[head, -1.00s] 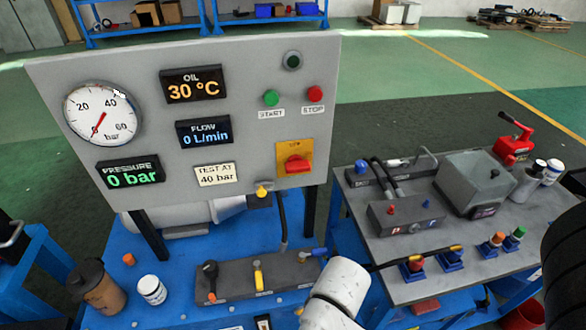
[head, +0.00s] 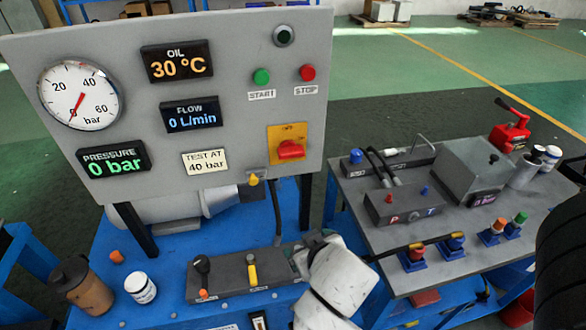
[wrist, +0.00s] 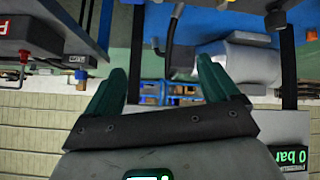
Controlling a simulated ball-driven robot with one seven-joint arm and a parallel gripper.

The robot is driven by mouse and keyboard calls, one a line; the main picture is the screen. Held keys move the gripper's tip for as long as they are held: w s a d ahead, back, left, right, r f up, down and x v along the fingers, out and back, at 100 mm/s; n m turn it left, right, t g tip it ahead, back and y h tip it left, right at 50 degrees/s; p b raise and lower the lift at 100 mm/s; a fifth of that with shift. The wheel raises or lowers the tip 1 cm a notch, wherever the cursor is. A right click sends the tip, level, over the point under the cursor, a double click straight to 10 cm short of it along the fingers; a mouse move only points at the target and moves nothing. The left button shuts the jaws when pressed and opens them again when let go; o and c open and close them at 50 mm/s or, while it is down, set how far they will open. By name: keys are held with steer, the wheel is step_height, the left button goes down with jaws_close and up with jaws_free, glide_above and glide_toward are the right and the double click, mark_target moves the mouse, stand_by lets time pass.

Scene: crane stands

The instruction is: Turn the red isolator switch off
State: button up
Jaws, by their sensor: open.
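The red isolator switch (head: 291,150) is a red knob on a yellow plate (head: 286,131), low on the right side of the grey panel (head: 235,110). Its handle looks roughly crosswise; the small marking above it is unreadable. My gripper (wrist: 160,80) shows in the wrist view with two green fingers spread apart and nothing between them. In the head view my white arm reaches up from the bottom edge, its end below and slightly right of the switch, well apart from it. The fingers are not clear there. The switch is not seen in the wrist view.
A green START button (head: 261,77) and a red STOP button (head: 307,73) sit above the switch. A lever block (head: 232,282) stands on the blue bench below, with a brown cup (head: 84,288) at left. A grey side table (head: 350,190) with fittings stands right.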

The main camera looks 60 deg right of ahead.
steer(key=w+d+r+m+t+h+b, duration=0.2)
steer(key=d+r+t+h, duration=0.15)
steer(key=r, duration=0.35)
steer(key=m+t+h+b, duration=0.1)
steer(key=t+h+b, duration=0.1)
steer(key=h, duration=0.1)
glide_toward(292, 155)
steer(key=p+x, duration=0.3)
steer(key=x, duration=0.4)
steer(key=shift+w+d+r+p, duration=0.1)
steer(key=shift+w+d+p, duration=0.15)
steer(key=shift+d+p, duration=0.1)
steer(key=shift+x, duration=0.75)
steer(key=c, duration=1.1)
